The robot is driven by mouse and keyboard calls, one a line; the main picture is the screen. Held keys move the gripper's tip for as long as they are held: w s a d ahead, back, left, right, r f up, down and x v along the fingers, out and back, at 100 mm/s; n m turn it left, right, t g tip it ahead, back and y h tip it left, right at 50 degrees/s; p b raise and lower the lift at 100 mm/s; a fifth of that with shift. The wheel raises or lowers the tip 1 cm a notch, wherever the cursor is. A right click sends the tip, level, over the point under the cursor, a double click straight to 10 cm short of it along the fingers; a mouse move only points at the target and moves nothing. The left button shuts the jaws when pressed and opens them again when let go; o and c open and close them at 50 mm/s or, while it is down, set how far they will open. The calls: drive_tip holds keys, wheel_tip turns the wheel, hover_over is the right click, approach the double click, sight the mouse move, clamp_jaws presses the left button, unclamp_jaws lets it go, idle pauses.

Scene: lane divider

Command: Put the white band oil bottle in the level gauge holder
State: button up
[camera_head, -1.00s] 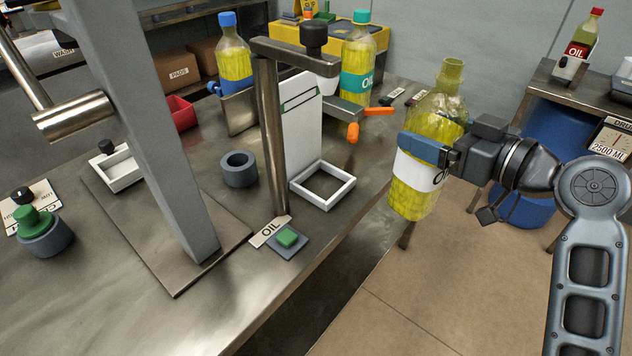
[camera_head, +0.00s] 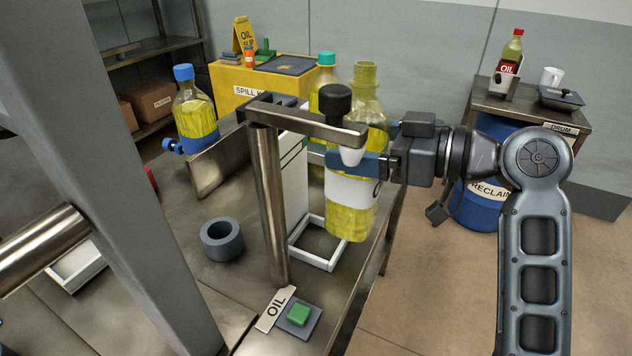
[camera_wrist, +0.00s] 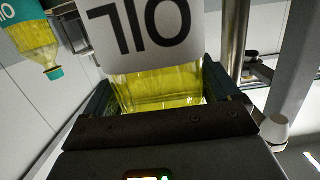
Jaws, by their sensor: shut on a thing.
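The white band oil bottle (camera_head: 345,222) is clear with yellow oil, has an open neck, and hangs upright. The level gauge holder is a white square frame (camera_head: 312,259) on the bench with a white upright board (camera_head: 293,190) bearing a green line. The bottle appears beside and above the frame, partly overlapping it in view; the exact gap cannot be told.
A metal post (camera_head: 270,200) with a side arm (camera_head: 310,126), black knob and white nozzle (camera_head: 352,156) crosses in front of the bottle. A blue-capped bottle (camera_head: 193,115) and teal-capped bottle (camera_head: 326,75) stand behind. A grey ring (camera_head: 222,239) and green button (camera_head: 298,314) sit nearby.

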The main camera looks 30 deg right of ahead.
sight(380, 187)
drive_tip(key=w+a+f, duration=0.3)
drive_tip(key=w+f, duration=0.1)
drive_tip(key=f, duration=0.3)
drive_tip(key=shift+w+a+f+p, duration=0.25)
drive_tip(key=shift+w+a+p, duration=0.1)
drive_tip(key=shift+a+p, duration=0.1)
drive_tip(key=shift+f, duration=0.15)
drive_tip(key=o, duration=1.8)
drive_tip(key=shift+d, duration=0.1)
drive_tip(key=b+v, duration=0.1)
drive_tip(key=v, duration=1.1)
drive_tip(key=shift+b, duration=0.4)
